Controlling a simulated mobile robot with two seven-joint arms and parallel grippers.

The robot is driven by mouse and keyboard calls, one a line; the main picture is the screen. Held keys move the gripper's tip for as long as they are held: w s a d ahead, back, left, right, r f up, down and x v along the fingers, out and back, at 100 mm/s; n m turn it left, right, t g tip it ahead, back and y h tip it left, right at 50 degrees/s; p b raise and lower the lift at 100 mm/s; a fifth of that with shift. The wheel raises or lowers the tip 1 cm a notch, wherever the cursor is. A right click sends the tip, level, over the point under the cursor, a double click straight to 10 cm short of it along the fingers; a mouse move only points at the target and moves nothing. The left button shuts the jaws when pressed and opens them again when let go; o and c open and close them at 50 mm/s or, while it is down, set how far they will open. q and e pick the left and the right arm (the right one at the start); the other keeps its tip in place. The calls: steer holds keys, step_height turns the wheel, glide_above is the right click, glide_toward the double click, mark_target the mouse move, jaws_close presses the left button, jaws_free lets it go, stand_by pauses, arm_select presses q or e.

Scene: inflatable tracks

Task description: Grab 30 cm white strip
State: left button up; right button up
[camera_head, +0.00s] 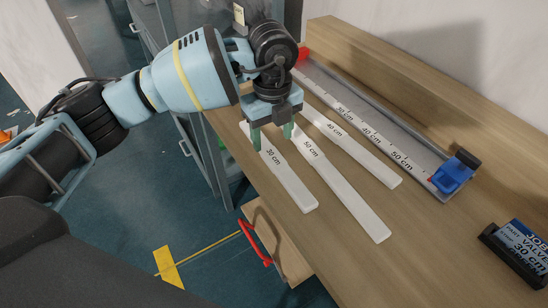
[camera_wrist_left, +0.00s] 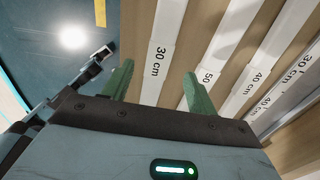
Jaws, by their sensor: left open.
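The white strip marked 30 cm (camera_head: 289,182) lies flat on the wooden table, nearest its left edge. It also shows in the left wrist view (camera_wrist_left: 165,45). My left gripper (camera_head: 271,137) is open and empty over the strip's far end. In the left wrist view my two green fingertips (camera_wrist_left: 155,88) are apart, with the 30 cm strip passing between them. I cannot tell whether they touch the strip. The 50 cm strip (camera_head: 345,197) lies just to the right, close by the right finger. The 40 cm strip (camera_head: 358,152) lies farther right. My right gripper is not in view.
A measuring rail (camera_head: 385,133) with a blue slider (camera_head: 454,175) lies along the right of the table. A dark label block (camera_head: 520,250) stands at the lower right. The wooden table (camera_head: 420,265) is bare at the front. Its left edge drops to the floor.

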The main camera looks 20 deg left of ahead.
mark_target(273, 157)
arm_select(q)
steer(key=shift+s+d+f, duration=0.1)
steer(key=shift+s+f, duration=0.05)
steer(key=shift+f, duration=1.15)
steer(key=shift+s+d+f, duration=0.1)
steer(key=shift+s+f, duration=0.05)
steer(key=shift+f, duration=1.1)
steer(key=c, duration=1.1)
